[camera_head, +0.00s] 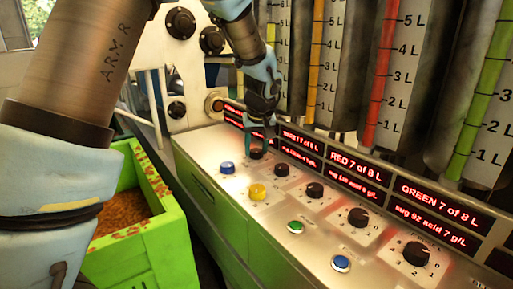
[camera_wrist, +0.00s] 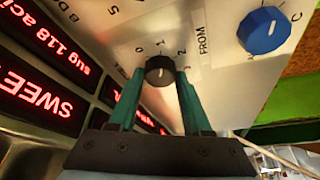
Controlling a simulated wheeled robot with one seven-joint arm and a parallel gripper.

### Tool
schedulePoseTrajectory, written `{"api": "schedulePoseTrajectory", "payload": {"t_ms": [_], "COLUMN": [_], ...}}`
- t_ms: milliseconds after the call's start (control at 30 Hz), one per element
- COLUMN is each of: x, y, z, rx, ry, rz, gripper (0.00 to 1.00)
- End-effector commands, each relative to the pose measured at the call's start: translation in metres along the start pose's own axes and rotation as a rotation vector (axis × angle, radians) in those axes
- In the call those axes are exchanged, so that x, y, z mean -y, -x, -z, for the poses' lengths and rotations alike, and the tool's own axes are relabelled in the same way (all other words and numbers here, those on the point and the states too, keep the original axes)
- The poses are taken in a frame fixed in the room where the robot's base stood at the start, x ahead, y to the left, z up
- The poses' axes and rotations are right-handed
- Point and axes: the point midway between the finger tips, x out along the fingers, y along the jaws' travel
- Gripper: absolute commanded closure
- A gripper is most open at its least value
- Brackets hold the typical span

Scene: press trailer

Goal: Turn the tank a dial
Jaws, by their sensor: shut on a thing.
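My gripper (camera_head: 262,142) reaches down to the far end of the sloped control panel. In the wrist view, its two teal fingers (camera_wrist: 160,78) are on either side of a small black dial (camera_wrist: 160,68) and close on it. The numbers 0, 1 and 2 are printed around this dial; its exact pointer setting is hard to read. The same dial (camera_head: 256,154) shows under the fingers in the head view. I cannot read a label naming it tank A.
A blue knob (camera_head: 227,168) and a yellow knob (camera_head: 258,191) sit in front. More black dials (camera_head: 315,190) run along the panel (camera_head: 325,230) below red-lettered displays (camera_head: 357,174). Gauge tubes (camera_head: 382,70) stand behind. A green bin (camera_head: 150,240) is at left.

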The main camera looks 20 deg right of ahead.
Motion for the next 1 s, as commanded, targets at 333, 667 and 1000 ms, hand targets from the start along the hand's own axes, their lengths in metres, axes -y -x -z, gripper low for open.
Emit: {"api": "schedulePoseTrajectory", "payload": {"t_ms": [333, 667, 1000], "x": [0.0036, 0.0048, 0.0041], "y": [0.0025, 0.0030, 0.0015], "z": [0.0020, 0.0027, 0.0023], "rx": [0.001, 0.002, 0.000], "ry": [-0.233, -0.475, -0.625], "rz": [-0.098, -0.199, -0.261], "gripper": [1.00, 1.00, 1.00]}}
